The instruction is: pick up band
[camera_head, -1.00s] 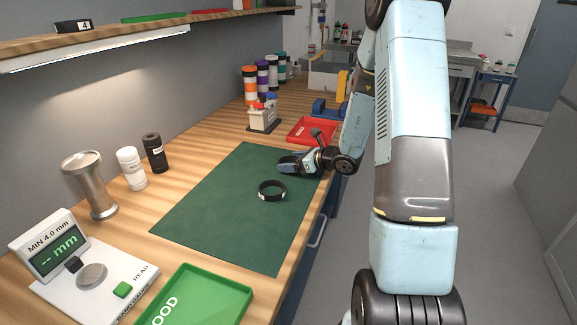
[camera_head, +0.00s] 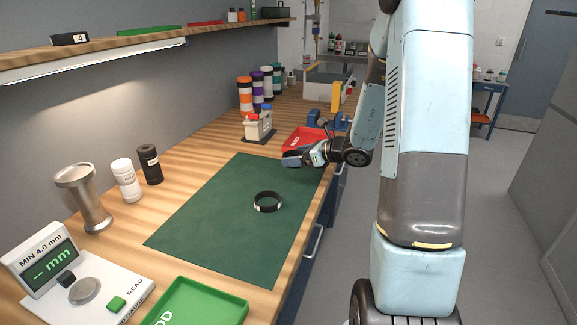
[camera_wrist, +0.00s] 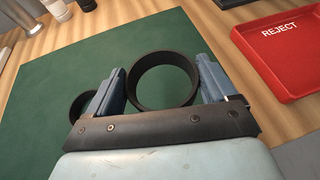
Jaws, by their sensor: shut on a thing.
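A black band (camera_wrist: 164,57) is held between the two blue fingers of my gripper (camera_wrist: 163,90) in the wrist view, touching both fingers. Its ring stands open toward the camera over the green mat. In the head view my gripper (camera_head: 292,159) is just above the far right part of the mat, and the band in it cannot be made out. A second black band (camera_head: 269,209) with a small light label lies flat on the mat, apart from and nearer than the gripper. It also shows in the wrist view (camera_wrist: 80,94), partly behind the left finger.
The green mat (camera_head: 215,215) is otherwise clear. A red REJECT tray (camera_head: 298,138) lies behind the gripper and a green tray (camera_head: 225,303) at the front. A gauge (camera_head: 120,290) stands front left. White (camera_head: 126,182) and black (camera_head: 150,165) bottles stand along the left.

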